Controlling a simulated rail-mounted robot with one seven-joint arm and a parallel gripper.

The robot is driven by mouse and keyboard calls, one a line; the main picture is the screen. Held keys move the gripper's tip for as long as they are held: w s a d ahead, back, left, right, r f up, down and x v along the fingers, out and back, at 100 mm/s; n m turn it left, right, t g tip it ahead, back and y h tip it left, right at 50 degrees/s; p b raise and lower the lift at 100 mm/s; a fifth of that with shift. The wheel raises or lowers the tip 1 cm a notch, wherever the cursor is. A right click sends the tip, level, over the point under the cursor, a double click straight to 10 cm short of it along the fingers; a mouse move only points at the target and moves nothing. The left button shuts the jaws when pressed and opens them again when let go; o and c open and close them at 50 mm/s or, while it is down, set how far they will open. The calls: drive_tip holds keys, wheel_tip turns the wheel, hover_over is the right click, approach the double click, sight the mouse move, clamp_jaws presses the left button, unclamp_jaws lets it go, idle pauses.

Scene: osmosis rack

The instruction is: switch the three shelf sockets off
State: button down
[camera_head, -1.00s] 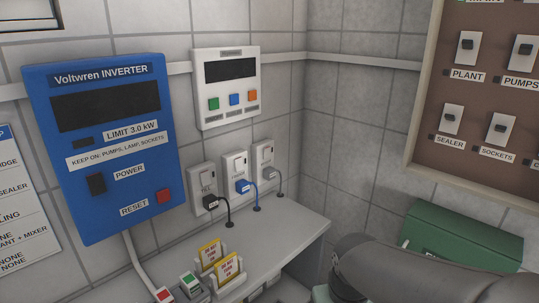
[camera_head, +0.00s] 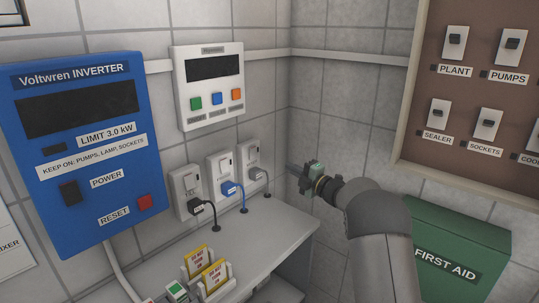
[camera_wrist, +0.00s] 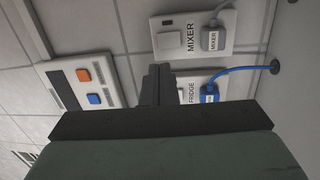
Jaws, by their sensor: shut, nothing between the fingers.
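Three white wall sockets stand in a row above the shelf in the head view: the left socket (camera_head: 182,181) with a black plug (camera_head: 199,207), the middle fridge socket (camera_head: 219,164) with a blue plug (camera_head: 230,188), and the right mixer socket (camera_head: 247,151) with a grey plug (camera_head: 259,174). My gripper (camera_head: 292,169) is right of the mixer socket, pointing left, apart from it. In the wrist view the closed fingers (camera_wrist: 158,72) partly cover the fridge socket (camera_wrist: 210,77); the mixer socket (camera_wrist: 171,24) and its switch show clearly. I cannot tell the switch positions.
The grey shelf (camera_head: 255,235) holds yellow cards (camera_head: 206,270) in a stand. A white panel with coloured buttons (camera_head: 209,84) and the blue inverter (camera_head: 88,150) hang left. The brown switch board (camera_head: 470,80) and green first-aid box (camera_head: 455,240) are right.

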sight(253, 150)
drive_tip(key=shift+s+a+f+n+g+y, duration=0.15)
drive_tip(key=shift+a+f+n+g+y, duration=0.15)
drive_tip(key=shift+n+g+y, duration=0.25)
drive_tip(key=p+x, duration=0.4)
drive_tip(key=x, duration=1)
drive_tip(key=shift+d+p, duration=0.1)
drive_tip(key=shift+p, duration=0.2)
